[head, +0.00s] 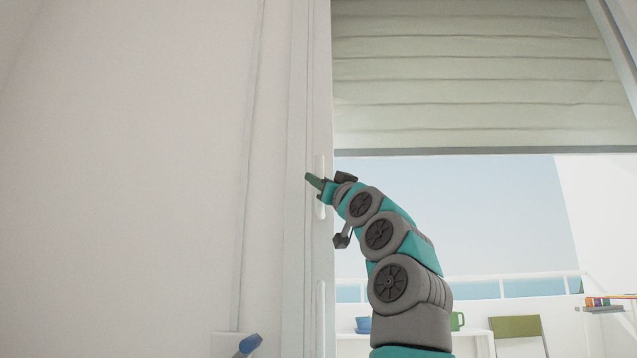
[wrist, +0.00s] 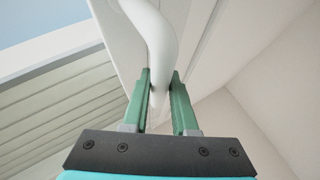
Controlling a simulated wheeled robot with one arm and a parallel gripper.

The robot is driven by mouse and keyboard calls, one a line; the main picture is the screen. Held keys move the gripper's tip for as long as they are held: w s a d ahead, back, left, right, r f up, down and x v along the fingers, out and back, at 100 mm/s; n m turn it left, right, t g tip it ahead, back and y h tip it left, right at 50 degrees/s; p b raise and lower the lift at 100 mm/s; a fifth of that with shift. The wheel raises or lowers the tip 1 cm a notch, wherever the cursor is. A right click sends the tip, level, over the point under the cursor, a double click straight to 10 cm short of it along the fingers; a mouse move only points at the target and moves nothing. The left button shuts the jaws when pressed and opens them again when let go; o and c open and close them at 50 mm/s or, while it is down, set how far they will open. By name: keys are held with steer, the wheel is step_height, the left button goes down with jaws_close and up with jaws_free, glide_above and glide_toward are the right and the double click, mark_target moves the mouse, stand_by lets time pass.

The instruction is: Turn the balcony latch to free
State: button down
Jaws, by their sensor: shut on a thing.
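The balcony latch (head: 321,209) is a slim white handle on the white door frame, left of the glass. It runs roughly upright in the head view, partly hidden by my gripper (head: 313,181). In the wrist view the latch (wrist: 155,35) is a rounded white bar with a bend. The green fingers of my gripper (wrist: 161,90) stand on either side of its straight part and are shut on it.
A pale slatted blind (head: 480,75) covers the upper glass. Below it show a white railing (head: 500,287), a blue cup (head: 363,324), a green mug (head: 457,320) and a green chair (head: 517,328). A blue-ended object (head: 250,343) is at the lower left.

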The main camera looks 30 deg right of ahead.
steer(key=c, duration=0.7)
jaws_free()
steer(key=shift+s, duration=0.1)
steer(key=shift+s+f+b, duration=0.2)
steer(key=shift+f+b, duration=0.05)
steer(key=shift+b, duration=0.05)
steer(key=b+v, duration=0.2)
steer(key=v, duration=0.5)
steer(key=shift+b, duration=0.35)
steer(key=shift+s, duration=0.1)
